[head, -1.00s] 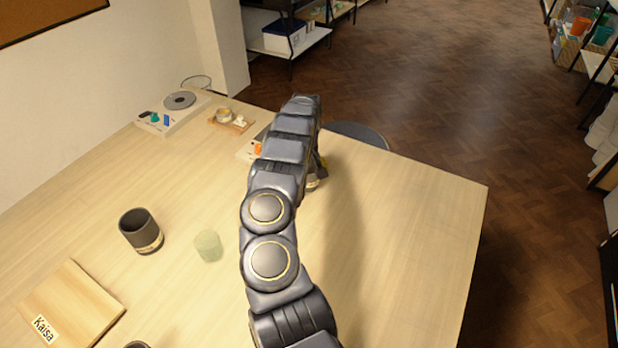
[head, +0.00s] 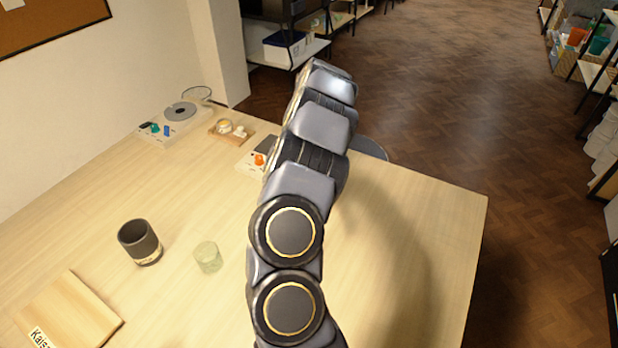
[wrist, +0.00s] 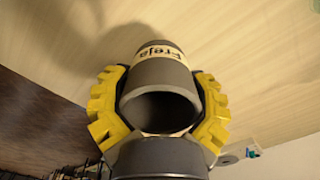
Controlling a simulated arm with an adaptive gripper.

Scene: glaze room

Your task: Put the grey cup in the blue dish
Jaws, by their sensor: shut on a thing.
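In the wrist view my gripper (wrist: 160,108) has its yellow-padded fingers on both sides of a grey cup (wrist: 165,72) with a pale band reading "Freja". The cup's dark open mouth faces the camera, and wooden tabletop shows behind it. In the head view my arm hides the gripper and this cup. Another dark grey cup (head: 138,239) with a pale band near its base stands on the left of the table. I see no blue dish in either view.
A greenish glass (head: 208,257) stands near the dark cup. A wooden board (head: 72,312) lies at front left. A device with a grey disc (head: 180,112), a small wooden tray (head: 231,131) and a box with an orange knob (head: 258,163) sit at the back. The table's right side is clear.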

